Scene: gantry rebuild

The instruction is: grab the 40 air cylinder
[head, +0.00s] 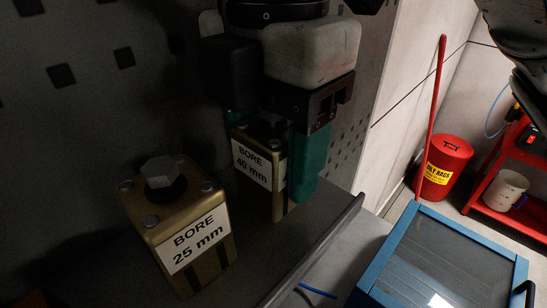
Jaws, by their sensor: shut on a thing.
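The 40 air cylinder (252,163) is a brass block with a white label reading "BORE 40 mm". It stands upright on a grey shelf, near the perforated panel. My gripper (272,150) comes down over it from above, with green fingers on either side, and is shut on it. The right finger hides the cylinder's right side, and the gripper body hides much of its top. I cannot tell whether its base touches the shelf. A second brass cylinder (178,225), labelled "BORE 25 mm", stands in front and to the left, apart from my gripper.
A grey rail (318,250) edges the shelf on the right. Beyond it are a blue-framed case (390,250), a red oily-rags bin (443,168), a red pole (433,115) and a red cart (500,215) bearing a white cup (506,190). The perforated panel (100,60) closes the back.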

